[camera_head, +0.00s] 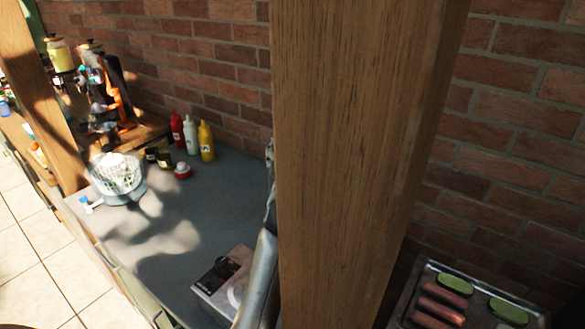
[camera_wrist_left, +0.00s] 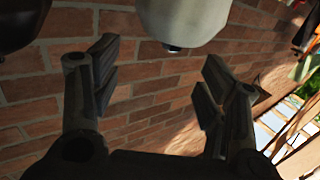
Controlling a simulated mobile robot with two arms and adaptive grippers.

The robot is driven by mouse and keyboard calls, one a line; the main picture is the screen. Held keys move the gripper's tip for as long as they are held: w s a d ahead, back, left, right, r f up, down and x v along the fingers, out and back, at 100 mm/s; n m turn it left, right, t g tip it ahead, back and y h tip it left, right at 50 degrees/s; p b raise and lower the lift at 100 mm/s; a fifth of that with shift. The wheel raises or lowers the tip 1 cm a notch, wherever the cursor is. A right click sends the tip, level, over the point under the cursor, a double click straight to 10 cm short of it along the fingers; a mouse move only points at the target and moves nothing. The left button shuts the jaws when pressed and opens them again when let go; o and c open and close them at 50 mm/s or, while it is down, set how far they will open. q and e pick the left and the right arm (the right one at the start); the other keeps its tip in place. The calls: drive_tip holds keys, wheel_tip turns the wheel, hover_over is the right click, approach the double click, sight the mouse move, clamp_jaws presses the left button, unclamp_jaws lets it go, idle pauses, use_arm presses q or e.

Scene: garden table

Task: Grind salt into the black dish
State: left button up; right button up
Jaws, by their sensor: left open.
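In the left wrist view my left gripper (camera_wrist_left: 158,77) is open, with nothing between its fingers and the brick wall behind them. A pale rounded object (camera_wrist_left: 183,20) with a small knob underneath hangs into the top of that view, beyond the fingertips. A dark rounded object (camera_wrist_left: 20,22) is cut off at the top left corner; I cannot tell what it is. I cannot make out a salt grinder or the black dish for certain in either view. My right gripper is in neither view.
A thick wooden post (camera_head: 360,160) blocks the middle of the head view. Left of it, a grey counter (camera_head: 185,205) holds a wire basket (camera_head: 118,180), sauce bottles (camera_head: 191,137) and a box (camera_head: 222,280). A metal tray (camera_head: 400,308) with sausages stands lower right.

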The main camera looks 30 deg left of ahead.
use_arm(q)
drive_tip(key=shift+r, duration=1.75)
drive_tip(key=shift+r, duration=0.1)
